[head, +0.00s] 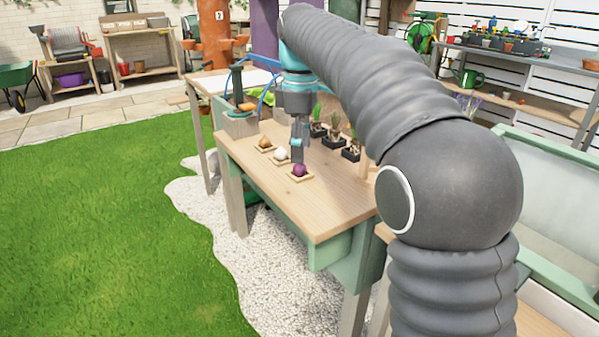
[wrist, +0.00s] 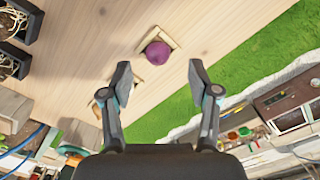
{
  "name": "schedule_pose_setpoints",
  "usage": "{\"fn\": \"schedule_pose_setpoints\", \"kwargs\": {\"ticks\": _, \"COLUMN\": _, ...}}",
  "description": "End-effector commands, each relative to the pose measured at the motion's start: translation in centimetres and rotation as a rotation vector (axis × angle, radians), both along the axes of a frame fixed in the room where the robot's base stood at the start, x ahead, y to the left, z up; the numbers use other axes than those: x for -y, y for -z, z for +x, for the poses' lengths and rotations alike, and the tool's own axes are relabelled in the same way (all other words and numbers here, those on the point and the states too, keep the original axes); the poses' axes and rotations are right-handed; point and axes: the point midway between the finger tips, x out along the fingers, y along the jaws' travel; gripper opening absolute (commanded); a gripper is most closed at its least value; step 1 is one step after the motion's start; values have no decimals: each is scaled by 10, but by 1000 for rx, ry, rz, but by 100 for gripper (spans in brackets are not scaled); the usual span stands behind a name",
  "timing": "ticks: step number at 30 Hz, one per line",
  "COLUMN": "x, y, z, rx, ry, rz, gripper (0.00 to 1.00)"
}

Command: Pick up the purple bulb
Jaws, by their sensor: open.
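The purple bulb (head: 299,170) sits on a small square wooden tray (head: 300,178) near the table's left edge. In the wrist view the bulb (wrist: 158,54) and its tray (wrist: 174,40) lie just beyond the fingertips, centred between them. My gripper (head: 298,154) points down over the table, close to the purple bulb. In the wrist view my gripper (wrist: 160,68) is open with a wide, empty gap. I cannot tell its exact height above the bulb.
A white bulb (head: 281,155) and a brown bulb (head: 264,142) sit on similar trays in the same row. Several black pots with plants (head: 335,134) stand to the right. The near part of the wooden table (head: 325,208) is clear. Grass (head: 110,220) lies beyond its left edge.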

Motion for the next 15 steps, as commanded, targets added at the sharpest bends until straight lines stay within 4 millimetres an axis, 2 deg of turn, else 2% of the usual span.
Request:
{"fn": "schedule_pose_setpoints", "kwargs": {"ticks": 1, "x": -1, "y": 10, "z": 1, "rx": -3, "ry": 0, "rz": -1, "gripper": 61}}
{"fn": "schedule_pose_setpoints", "kwargs": {"ticks": 6, "x": -2, "y": 33, "z": 3, "rx": -2, "ry": 1, "rz": -1, "gripper": 61}}
{"fn": "schedule_pose_setpoints", "kwargs": {"ticks": 10, "x": -2, "y": 41, "z": 3, "rx": -1, "ry": 1, "rz": -1, "gripper": 61}}
{"fn": "schedule_pose_setpoints", "kwargs": {"ticks": 15, "x": -2, "y": 42, "z": 3, "rx": 0, "ry": 1, "rz": 0, "gripper": 61}}
